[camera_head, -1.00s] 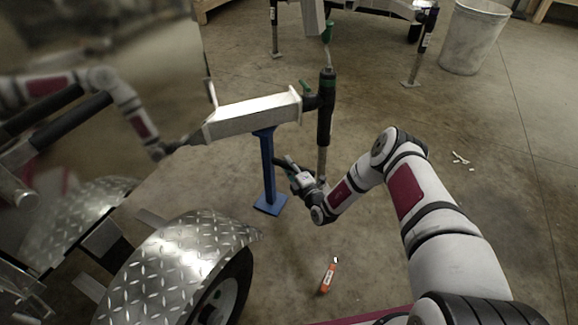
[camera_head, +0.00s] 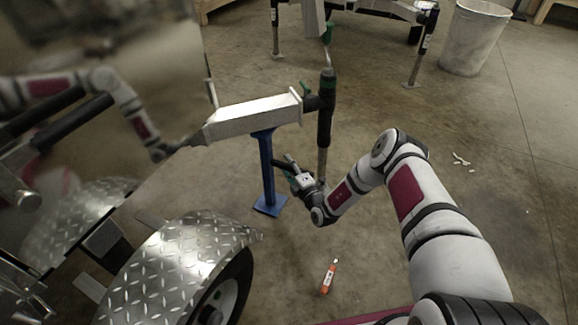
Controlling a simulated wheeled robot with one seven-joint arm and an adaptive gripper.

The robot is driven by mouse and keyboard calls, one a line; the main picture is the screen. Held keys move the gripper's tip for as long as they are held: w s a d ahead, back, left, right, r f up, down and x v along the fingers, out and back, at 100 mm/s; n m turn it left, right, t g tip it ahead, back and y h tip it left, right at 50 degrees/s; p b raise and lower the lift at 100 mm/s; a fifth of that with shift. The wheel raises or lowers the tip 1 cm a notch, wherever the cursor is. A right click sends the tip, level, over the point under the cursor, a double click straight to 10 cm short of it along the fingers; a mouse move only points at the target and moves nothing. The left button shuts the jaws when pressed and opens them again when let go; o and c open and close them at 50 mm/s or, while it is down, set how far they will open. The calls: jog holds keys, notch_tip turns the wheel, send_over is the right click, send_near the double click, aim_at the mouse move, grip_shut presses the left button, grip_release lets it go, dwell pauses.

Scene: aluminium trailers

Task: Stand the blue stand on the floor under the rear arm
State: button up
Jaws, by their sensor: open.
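The blue stand (camera_head: 267,175) is upright on the concrete floor, its square base flat on the ground. Its top is directly under the pale metal rear arm (camera_head: 252,116) of the trailer and appears to meet its underside, though a small gap cannot be ruled out. My gripper (camera_head: 282,169) is just right of the stand's post, at about mid height, pointing left towards it. Its jaws are open. The fingertips are small in this view, and whether they touch the post cannot be told.
A black vertical jack (camera_head: 326,125) with a steel leg stands at the arm's end, close behind my gripper. A diamond-plate fender (camera_head: 185,265) and wheel are at lower left. An orange-and-white object (camera_head: 328,278) lies on the floor. A bin (camera_head: 474,38) stands at the back right.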

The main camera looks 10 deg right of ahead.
jog(key=p+v, duration=0.4)
jog(key=v, duration=0.8)
jog(key=shift+p, duration=0.35)
